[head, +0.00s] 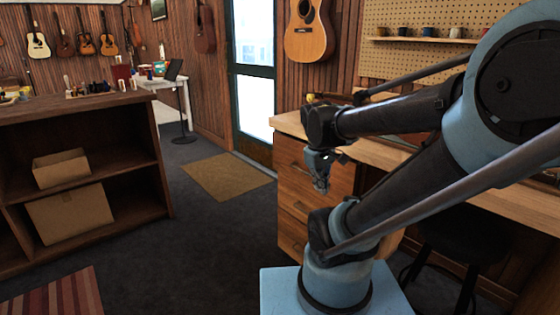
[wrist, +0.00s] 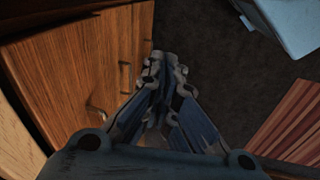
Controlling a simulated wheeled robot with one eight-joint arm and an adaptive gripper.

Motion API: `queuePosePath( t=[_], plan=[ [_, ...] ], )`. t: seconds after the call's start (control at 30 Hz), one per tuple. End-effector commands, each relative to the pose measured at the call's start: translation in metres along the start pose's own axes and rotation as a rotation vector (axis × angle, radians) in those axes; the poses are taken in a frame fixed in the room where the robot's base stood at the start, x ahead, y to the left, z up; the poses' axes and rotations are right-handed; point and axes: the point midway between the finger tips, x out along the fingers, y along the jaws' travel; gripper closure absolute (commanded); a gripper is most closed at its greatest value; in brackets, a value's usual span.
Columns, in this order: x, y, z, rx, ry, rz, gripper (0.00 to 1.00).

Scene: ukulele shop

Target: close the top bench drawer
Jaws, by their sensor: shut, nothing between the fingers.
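The wooden bench's top drawer (head: 292,157) is in the middle of the head view, under the light benchtop. Its front looks about level with the drawers below; no open gap shows, though my arm hides part of it. Its front (wrist: 62,88) and metal pull handle (wrist: 96,110) also show at left in the wrist view. My gripper (head: 321,184) hangs in front of the drawers, fingers down. In the wrist view my gripper (wrist: 158,70) is shut and empty, beside the drawer fronts. I cannot tell whether it touches them.
Below are a middle drawer (head: 289,203) and a bottom drawer (head: 289,241). A black stool (head: 470,243) stands under the bench at right. A dark wooden shelf unit (head: 140,195) stands at left. The carpet (head: 215,245) between is clear, with a tan mat (head: 225,177) near the door.

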Motion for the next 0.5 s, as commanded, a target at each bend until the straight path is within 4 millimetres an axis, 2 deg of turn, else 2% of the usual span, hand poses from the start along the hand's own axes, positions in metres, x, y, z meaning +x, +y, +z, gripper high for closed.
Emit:
queuePosePath(
  t=[0.03, 0.23, 0.5],
  plan=[
    [-0.004, 0.005, -0.013, -0.065, -0.008, 0.017, 1.00],
    [-0.013, 0.024, -0.059, -0.335, -0.053, 0.088, 1.00],
    [-0.017, 0.037, -0.130, -0.690, -0.127, 0.180, 1.00]
  ],
)
